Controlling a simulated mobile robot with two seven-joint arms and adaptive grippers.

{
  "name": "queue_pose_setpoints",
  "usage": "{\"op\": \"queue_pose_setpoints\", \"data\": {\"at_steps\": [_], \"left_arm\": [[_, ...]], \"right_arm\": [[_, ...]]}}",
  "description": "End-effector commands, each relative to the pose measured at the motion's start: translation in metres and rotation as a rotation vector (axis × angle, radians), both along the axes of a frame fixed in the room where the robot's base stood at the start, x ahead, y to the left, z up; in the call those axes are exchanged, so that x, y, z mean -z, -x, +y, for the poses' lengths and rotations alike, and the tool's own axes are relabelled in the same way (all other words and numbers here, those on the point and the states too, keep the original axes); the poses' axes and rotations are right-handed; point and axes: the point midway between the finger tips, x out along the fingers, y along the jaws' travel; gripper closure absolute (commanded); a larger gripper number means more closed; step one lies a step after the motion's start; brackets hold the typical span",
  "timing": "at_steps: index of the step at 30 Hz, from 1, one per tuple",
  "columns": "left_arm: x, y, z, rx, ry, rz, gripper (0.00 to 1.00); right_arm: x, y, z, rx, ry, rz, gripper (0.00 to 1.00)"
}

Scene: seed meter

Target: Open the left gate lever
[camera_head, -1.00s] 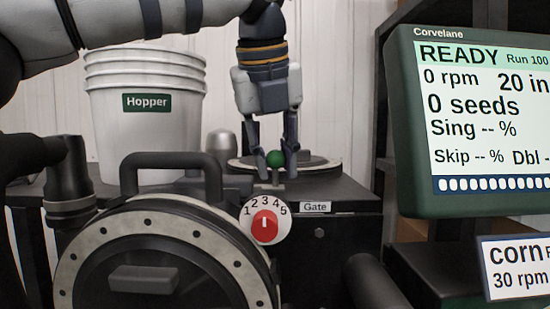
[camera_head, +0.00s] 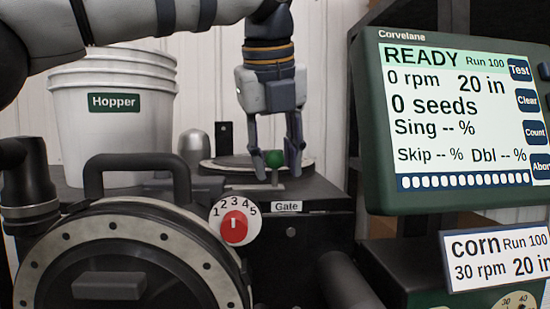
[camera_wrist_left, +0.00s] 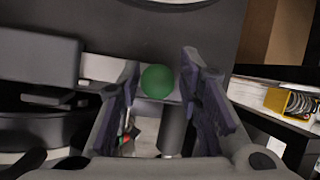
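The gate lever (camera_head: 274,158) has a green ball knob on a short grey stem. It stands upright behind the Gate label (camera_head: 286,206), on top of the dark housing (camera_head: 312,235). My left gripper (camera_head: 275,168) points down from above, with one finger on each side of the knob. In the left wrist view the knob (camera_wrist_left: 158,81) sits between the two parted fingers, with small gaps visible beside it. The gripper looks open around the knob; whether one finger touches the stem is hidden. My right gripper is not in view.
A white Hopper bucket (camera_head: 113,125) stands at the left. A round black meter (camera_head: 130,240) with a handle and a red dial (camera_head: 234,227) are in front. A Corvelane console (camera_head: 375,110) and a corn card (camera_head: 500,262) stand at the right.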

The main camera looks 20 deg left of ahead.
Motion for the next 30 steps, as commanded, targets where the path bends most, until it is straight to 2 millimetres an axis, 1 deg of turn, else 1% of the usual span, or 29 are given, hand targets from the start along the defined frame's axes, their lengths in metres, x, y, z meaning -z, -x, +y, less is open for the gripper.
{"op": "queue_pose_setpoints", "data": {"at_steps": [4, 7, 8, 12, 15, 18, 21, 24, 30], "left_arm": [[-0.001, 0.001, 0.000, 0.000, 0.000, 0.000, 0.68], [-0.013, 0.005, -0.002, 0.000, 0.001, -0.002, 0.68], [-0.020, 0.008, -0.002, 0.000, 0.001, -0.004, 0.68], [-0.058, 0.025, -0.007, -0.001, 0.001, -0.006, 0.68], [-0.081, 0.036, -0.009, -0.002, 0.002, -0.004, 0.68], [-0.096, 0.042, -0.011, -0.001, 0.001, -0.001, 0.68], [-0.104, 0.047, -0.011, 0.000, 0.000, 0.000, 0.68], [-0.108, 0.049, -0.011, 0.000, 0.001, 0.001, 0.68], [-0.109, 0.050, -0.011, 0.001, -0.001, 0.001, 0.68]], "right_arm": [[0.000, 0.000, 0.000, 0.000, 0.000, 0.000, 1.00], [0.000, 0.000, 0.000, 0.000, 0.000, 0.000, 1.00], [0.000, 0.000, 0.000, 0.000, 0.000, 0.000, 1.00], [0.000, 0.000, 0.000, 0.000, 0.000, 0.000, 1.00], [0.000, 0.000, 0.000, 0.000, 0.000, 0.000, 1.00], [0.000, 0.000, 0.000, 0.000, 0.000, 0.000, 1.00], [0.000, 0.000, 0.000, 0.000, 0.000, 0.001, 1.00], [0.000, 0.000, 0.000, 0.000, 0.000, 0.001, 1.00], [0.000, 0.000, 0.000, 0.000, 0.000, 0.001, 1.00]]}}
